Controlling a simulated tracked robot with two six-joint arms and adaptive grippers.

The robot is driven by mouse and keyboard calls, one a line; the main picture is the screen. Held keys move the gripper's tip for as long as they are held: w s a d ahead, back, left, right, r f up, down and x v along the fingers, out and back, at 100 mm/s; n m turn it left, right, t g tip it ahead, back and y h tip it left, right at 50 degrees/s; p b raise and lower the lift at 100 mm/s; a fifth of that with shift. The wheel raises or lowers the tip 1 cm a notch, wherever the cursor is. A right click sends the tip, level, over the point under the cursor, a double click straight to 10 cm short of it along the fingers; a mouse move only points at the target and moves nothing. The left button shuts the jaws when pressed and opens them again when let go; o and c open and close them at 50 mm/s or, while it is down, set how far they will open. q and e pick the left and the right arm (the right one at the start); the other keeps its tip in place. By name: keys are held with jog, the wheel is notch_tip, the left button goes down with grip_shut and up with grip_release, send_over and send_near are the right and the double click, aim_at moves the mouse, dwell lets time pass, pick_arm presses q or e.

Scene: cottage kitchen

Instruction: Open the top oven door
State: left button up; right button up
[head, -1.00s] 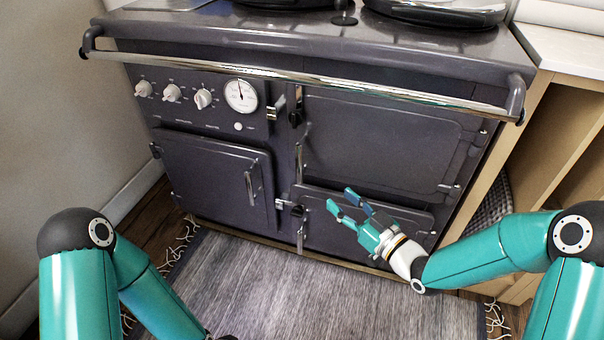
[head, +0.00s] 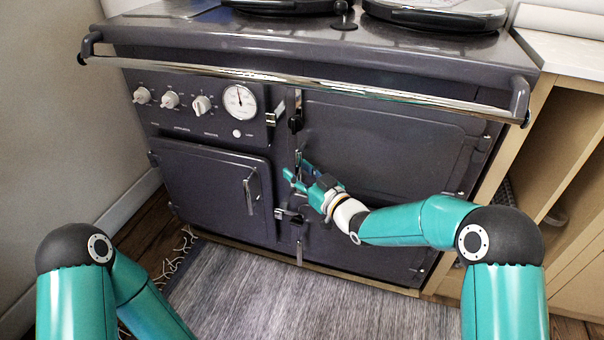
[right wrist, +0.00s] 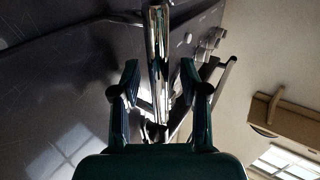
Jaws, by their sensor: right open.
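The top oven door (head: 385,145) is the dark grey upper right door of the range cooker, and it is closed. Its upright chrome handle (head: 298,158) is at the door's left edge. My right gripper (head: 296,170) is open at the lower part of this handle. In the right wrist view the chrome bar of the handle (right wrist: 158,45) runs between the two open fingers (right wrist: 158,75), with a gap visible on each side. My left arm shows at the lower left of the head view, but its gripper is out of frame.
A chrome rail (head: 300,78) crosses the cooker front above the doors. The lower right door (head: 370,250) and left door (head: 215,190) are closed. Control knobs and a round dial (head: 239,101) are at upper left. A grey rug (head: 290,300) covers the floor.

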jog(key=shift+a, duration=0.1)
grip_shut()
dwell(0.3)
